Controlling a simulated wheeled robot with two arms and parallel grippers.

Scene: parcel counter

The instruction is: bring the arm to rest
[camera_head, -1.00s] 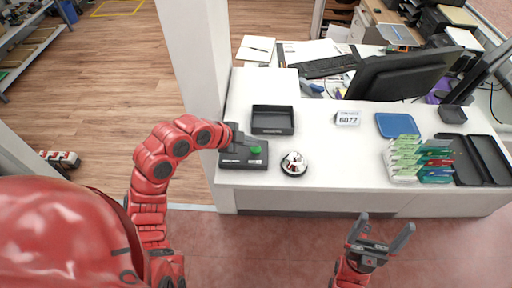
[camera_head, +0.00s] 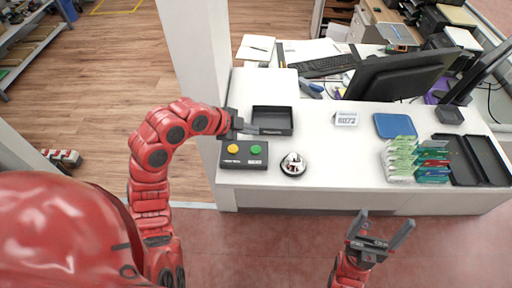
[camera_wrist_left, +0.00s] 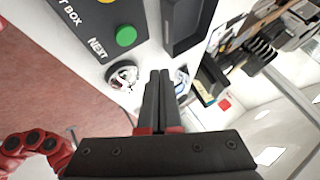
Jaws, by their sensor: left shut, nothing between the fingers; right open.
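My left gripper (camera_head: 252,129) is shut with nothing in it. It is above the counter, just behind the button box and in front of the black tray. In the left wrist view the two dark fingers (camera_wrist_left: 159,95) lie together. My right gripper (camera_head: 386,232) is open and empty, in front of the counter and low over the floor. The dark button box (camera_head: 243,161) has a yellow button (camera_head: 233,148) and a green button (camera_head: 256,149); the box also shows in the left wrist view (camera_wrist_left: 82,27).
A silver bell (camera_head: 293,164), a black tray (camera_head: 286,113), a number sign (camera_head: 346,119), a blue tray (camera_head: 396,126) and stacked colored packs (camera_head: 402,160) stand on the white counter (camera_head: 325,190). A pillar (camera_head: 190,50) rises beside the left arm. A monitor (camera_head: 400,75) stands behind.

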